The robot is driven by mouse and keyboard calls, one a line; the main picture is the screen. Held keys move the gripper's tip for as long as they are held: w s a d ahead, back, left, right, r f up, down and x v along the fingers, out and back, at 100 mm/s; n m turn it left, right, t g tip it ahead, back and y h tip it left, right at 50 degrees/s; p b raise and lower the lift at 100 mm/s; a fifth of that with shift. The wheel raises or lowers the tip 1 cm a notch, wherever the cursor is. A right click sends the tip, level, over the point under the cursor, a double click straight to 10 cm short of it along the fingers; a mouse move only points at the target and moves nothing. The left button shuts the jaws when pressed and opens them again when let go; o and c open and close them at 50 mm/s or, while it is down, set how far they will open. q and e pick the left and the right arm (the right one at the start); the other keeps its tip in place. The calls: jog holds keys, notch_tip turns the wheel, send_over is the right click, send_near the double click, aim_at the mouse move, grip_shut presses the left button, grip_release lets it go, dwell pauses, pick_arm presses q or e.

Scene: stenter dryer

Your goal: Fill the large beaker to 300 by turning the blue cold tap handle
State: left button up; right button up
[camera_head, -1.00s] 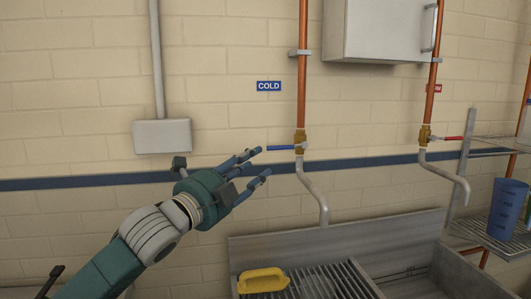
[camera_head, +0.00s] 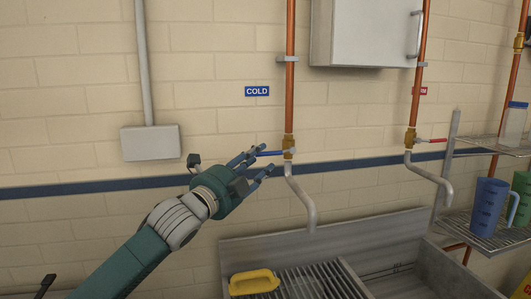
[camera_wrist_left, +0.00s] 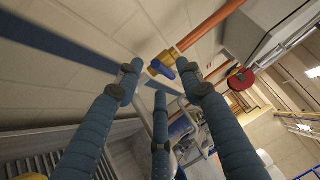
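The blue cold tap handle (camera_head: 270,153) sticks out to the left from a brass valve (camera_head: 288,143) under the COLD label (camera_head: 257,91). My left gripper (camera_head: 266,160) is open, its fingers spread around the handle's free end; I cannot tell if they touch it. In the left wrist view, the fingers (camera_wrist_left: 163,95) are apart, with the brass valve (camera_wrist_left: 164,62) and blue handle (camera_wrist_left: 183,66) beyond them. A blue graduated beaker (camera_head: 487,207) stands upright on the wire shelf at right, not under the cold spout (camera_head: 306,205). My right gripper is not in view.
A second tap with a red handle (camera_head: 432,140) is to the right. A green jug (camera_head: 521,200) stands beside the blue beaker on the shelf (camera_head: 485,235).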

aim_at(265, 155)
pick_arm(q)
jog(key=shift+p+x, duration=0.85)
jog(key=shift+x, duration=1.15)
grip_shut()
